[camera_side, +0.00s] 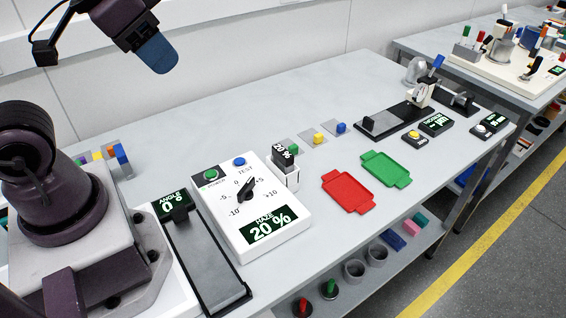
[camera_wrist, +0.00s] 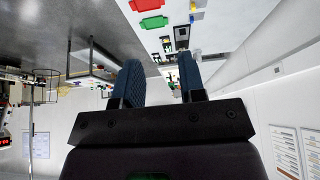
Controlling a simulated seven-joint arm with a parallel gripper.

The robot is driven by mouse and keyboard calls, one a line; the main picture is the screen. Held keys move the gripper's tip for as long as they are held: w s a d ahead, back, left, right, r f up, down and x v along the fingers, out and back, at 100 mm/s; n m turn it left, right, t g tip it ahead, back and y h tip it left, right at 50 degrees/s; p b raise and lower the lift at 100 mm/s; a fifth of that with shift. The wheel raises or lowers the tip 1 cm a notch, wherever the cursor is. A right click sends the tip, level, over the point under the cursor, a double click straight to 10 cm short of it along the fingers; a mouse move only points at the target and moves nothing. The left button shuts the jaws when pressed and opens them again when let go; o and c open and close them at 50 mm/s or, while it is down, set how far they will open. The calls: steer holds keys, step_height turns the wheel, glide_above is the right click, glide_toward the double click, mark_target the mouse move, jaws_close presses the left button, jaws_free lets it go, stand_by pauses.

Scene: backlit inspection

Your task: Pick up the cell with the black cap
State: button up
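I cannot make out a cell with a black cap for certain in either view. In the side view, small pieces with a green cap (camera_side: 293,149), a yellow cap (camera_side: 318,138) and a blue cap (camera_side: 341,127) stand in a row on grey pads. A white block with a black top marked 20 % (camera_side: 285,157) stands in front of the green one. My gripper (camera_side: 158,55) is high at the upper left, far from these pieces. In the wrist view its two blue ribbed fingers stand apart with nothing between them, so my gripper (camera_wrist: 160,82) is open.
A white haze tester (camera_side: 262,205) with a dial and a black angle rig (camera_side: 203,255) stand at the front left. A red tray (camera_side: 348,191) and a green tray (camera_side: 386,169) lie flat to the right. A black rail fixture (camera_side: 390,120) stands behind. Bench between them is clear.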

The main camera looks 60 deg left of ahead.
steer(key=o, duration=1.1)
steer(key=shift+c, duration=0.2)
steer(key=shift+w, duration=0.1)
